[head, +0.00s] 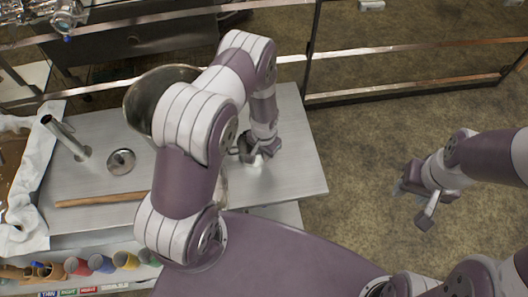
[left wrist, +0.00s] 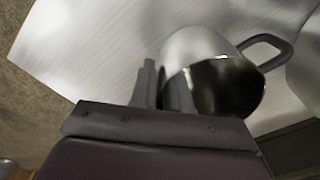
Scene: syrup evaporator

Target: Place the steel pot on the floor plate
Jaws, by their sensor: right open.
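The steel pot (left wrist: 195,55) is a small shiny pot with a dark handle, large in the left wrist view. In the head view it is mostly hidden by my left gripper (head: 256,152), near the right end of the metal table. The left wrist view shows my left gripper (left wrist: 164,88) with its fingers close together, one on each side of the pot's wall. I cannot tell whether the pot touches the tabletop. My right gripper (head: 415,195) is open and empty above the floor at right. I cannot make out a floor plate.
The metal table (head: 304,165) also bears a large round vessel (head: 140,103), a round lid-like disc (head: 121,161), a metal tube (head: 66,139) and a wooden stick (head: 100,200). Coloured cups (head: 102,264) line its front. A copper-coloured rail (head: 400,88) runs behind.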

